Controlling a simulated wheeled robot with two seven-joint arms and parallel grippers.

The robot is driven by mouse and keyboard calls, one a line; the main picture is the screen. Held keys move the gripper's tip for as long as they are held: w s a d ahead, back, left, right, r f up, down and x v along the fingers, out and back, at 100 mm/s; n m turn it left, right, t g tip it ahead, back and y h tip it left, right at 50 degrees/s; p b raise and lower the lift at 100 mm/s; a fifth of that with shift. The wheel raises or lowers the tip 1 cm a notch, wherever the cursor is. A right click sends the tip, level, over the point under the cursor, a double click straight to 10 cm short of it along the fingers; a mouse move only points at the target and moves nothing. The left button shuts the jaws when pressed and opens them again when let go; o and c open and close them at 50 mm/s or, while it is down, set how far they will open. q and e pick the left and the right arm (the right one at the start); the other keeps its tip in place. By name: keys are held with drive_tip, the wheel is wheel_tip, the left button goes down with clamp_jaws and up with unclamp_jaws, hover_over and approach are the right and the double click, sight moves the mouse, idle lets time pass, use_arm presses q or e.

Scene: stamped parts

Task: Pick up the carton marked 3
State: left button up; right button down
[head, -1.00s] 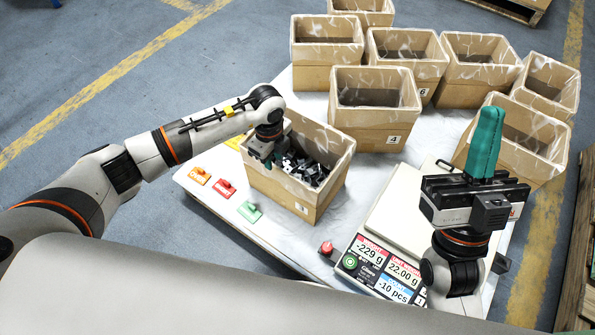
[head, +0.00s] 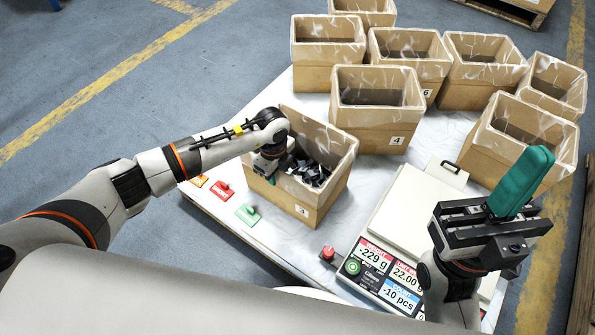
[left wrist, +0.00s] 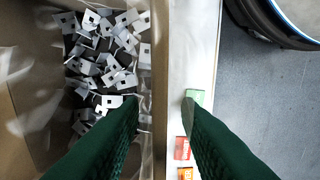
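The carton marked 3 (head: 283,202) is an open cardboard box with a clear liner, standing at the near edge of the white-topped table. Grey stamped parts (head: 313,174) lie loose inside it. My left gripper (head: 268,176) is at the carton's left wall. In the left wrist view its two green fingers (left wrist: 160,105) are apart, one inside the carton over the parts (left wrist: 105,60) and one outside, with the wall (left wrist: 160,60) between them. I cannot see either finger pressing on the wall. My right gripper (head: 522,182) points up, its green fingers together, with nothing visible in them.
A counting scale (head: 410,215) reading -10 pcs stands right of the carton, with a red button (head: 328,253) beside it. Carton 4 (head: 375,125) and several other empty cartons stand behind. Red (head: 222,190) and green (head: 248,215) tags lie to the left.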

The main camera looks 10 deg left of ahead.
use_arm(q)
drive_tip(key=shift+c, duration=0.5)
clamp_jaws()
idle(0.7)
drive_tip(key=shift+w+r, duration=0.2)
